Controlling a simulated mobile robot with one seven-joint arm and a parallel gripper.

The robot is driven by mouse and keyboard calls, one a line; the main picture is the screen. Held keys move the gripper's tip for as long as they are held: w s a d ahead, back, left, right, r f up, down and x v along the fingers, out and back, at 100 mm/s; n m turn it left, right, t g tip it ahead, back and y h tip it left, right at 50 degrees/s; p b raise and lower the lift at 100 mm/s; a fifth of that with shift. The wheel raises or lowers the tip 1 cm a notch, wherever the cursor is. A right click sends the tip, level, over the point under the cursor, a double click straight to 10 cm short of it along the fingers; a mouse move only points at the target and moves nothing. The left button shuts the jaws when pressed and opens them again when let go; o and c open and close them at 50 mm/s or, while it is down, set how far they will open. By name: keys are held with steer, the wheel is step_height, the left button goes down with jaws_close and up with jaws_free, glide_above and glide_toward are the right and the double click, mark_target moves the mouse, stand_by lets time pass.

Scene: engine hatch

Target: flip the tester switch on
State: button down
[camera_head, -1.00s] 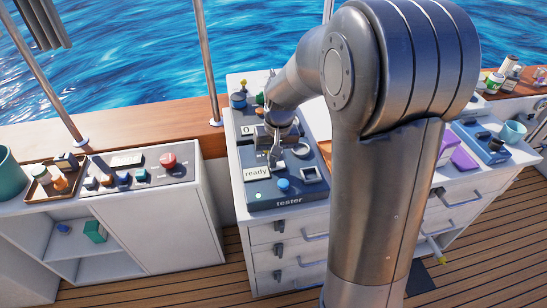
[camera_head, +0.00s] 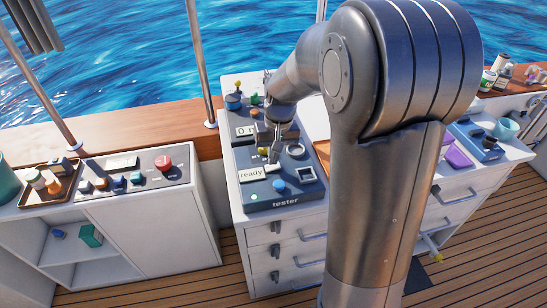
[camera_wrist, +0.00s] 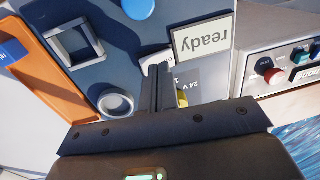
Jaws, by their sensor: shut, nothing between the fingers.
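The tester (camera_head: 285,202) is a dark blue-grey box on the white cabinet. Its display reads "ready" (camera_head: 251,173), and the display shows rotated in the wrist view (camera_wrist: 203,37). A blue button (camera_head: 279,187) and a small lit lamp (camera_head: 254,197) are on its near part. My gripper (camera_head: 272,158) is shut and empty, low over the tester's panel behind the display. In the wrist view its fingers (camera_wrist: 157,88) point at a small white piece (camera_wrist: 155,62), partly hidden by them. A "24 V" label (camera_wrist: 187,83) is beside the fingers. I cannot make out the switch's position.
A round ring (camera_wrist: 115,103) and a square frame (camera_wrist: 74,43) stand up from the panel near the fingers. An orange tray (camera_wrist: 38,75) lies beside the tester. A separate panel with a red button (camera_head: 163,162) stands at left, across a gap.

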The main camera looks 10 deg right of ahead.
mark_target(266, 168)
step_height(266, 168, up, 13)
steer(key=a, duration=0.2)
stand_by(0.5)
